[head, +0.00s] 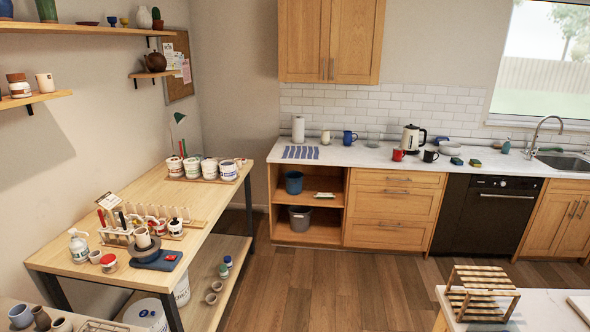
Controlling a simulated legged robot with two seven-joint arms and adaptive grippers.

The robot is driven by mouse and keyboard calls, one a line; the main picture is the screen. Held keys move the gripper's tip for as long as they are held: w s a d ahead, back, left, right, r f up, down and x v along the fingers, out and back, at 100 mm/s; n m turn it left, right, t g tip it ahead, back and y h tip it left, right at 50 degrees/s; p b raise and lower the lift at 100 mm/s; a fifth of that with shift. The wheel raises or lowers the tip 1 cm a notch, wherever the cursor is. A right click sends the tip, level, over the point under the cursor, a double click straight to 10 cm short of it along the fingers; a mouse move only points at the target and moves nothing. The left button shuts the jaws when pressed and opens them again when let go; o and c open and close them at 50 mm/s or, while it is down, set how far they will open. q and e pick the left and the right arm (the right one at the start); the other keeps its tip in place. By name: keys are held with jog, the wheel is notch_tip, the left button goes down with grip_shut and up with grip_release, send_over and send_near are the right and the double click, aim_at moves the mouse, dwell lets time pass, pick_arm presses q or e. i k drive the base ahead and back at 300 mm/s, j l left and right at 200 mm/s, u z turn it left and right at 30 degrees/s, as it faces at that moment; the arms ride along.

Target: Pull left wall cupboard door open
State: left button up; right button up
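The wall cupboard hangs above the counter at the top of the head view, cut off by the upper edge. Its left door (302,42) is light wood and looks shut, flush with the right door (356,42). The left door's thin vertical handle (322,69) is near its lower right corner, close beside the right door's handle (331,69). Neither of my grippers is in view, and nothing touches the doors.
Below the cupboard, the white counter (345,155) carries a paper roll (298,130), a kettle (413,138) and mugs. A wooden workbench (218,192) with pottery tools stands left. A white worktop with a slatted rack (480,292) is front right. The wooden floor (320,285) between is clear.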

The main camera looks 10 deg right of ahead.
aim_at(304, 26)
jog(key=i+z, duration=0.45)
jog(key=i, duration=1.7)
jog(key=i+z, duration=0.2)
jog(key=i, duration=0.8)
jog(key=i+z, duration=0.2)
jog(key=i, duration=0.85)
